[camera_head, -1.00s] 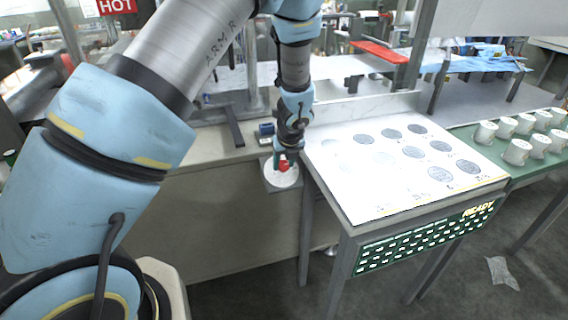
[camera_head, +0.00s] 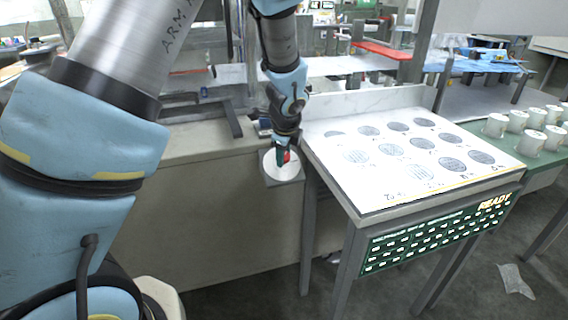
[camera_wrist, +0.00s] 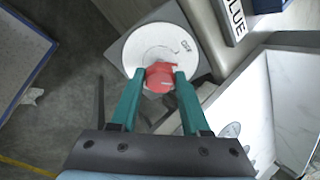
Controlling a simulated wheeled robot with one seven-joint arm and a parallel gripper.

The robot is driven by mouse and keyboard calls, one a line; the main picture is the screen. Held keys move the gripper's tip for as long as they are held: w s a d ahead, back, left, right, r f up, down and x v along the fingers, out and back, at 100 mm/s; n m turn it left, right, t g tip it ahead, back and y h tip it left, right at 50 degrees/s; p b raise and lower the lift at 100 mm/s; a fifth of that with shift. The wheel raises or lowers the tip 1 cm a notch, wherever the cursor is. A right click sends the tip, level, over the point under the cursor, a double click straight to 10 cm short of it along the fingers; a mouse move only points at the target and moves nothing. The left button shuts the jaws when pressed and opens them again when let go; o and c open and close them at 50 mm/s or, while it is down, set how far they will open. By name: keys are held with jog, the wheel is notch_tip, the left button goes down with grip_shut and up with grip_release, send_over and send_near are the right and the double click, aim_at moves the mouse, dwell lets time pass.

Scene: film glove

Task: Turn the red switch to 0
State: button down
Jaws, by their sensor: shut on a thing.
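The red switch (camera_wrist: 160,78) is a small knob at the middle of a round white dial plate (camera_wrist: 137,42). In the wrist view, my gripper (camera_wrist: 159,74) has its two green fingers on either side of the knob, shut on it. A dark marking on the plate lies above and to the right of the knob, too small to read surely. In the head view, the red switch (camera_head: 286,156) and white plate (camera_head: 271,165) show at the front of the grey bench, with my gripper (camera_head: 282,153) over them, hiding part of the plate.
A white slanted table (camera_head: 385,190) with dark printed circles stands close to the right of the switch. Several white cups (camera_head: 530,142) stand on a green surface (camera_head: 545,167) at far right. A sign reading BLUE (camera_wrist: 235,18) is near the plate.

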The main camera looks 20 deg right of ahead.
jog(key=n+b, duration=0.4)
jog(key=b, duration=0.1)
jog(key=shift+s+f+t, duration=0.1)
jog(key=shift+f+t, duration=0.2)
jog(key=n+b, duration=0.3)
jog(key=shift+r+n+h+b, duration=0.2)
jog(key=shift+n+h+b, duration=0.1)
jog(key=shift+n+b, duration=0.1)
jog(key=shift+a, duration=0.1)
jog(key=shift+c, duration=1.9)
grip_release()
jog(key=shift+r, duration=0.15)
jog(key=v, duration=1)
jog(key=shift+s+r, duration=0.2)
jog(key=shift+s, duration=0.15)
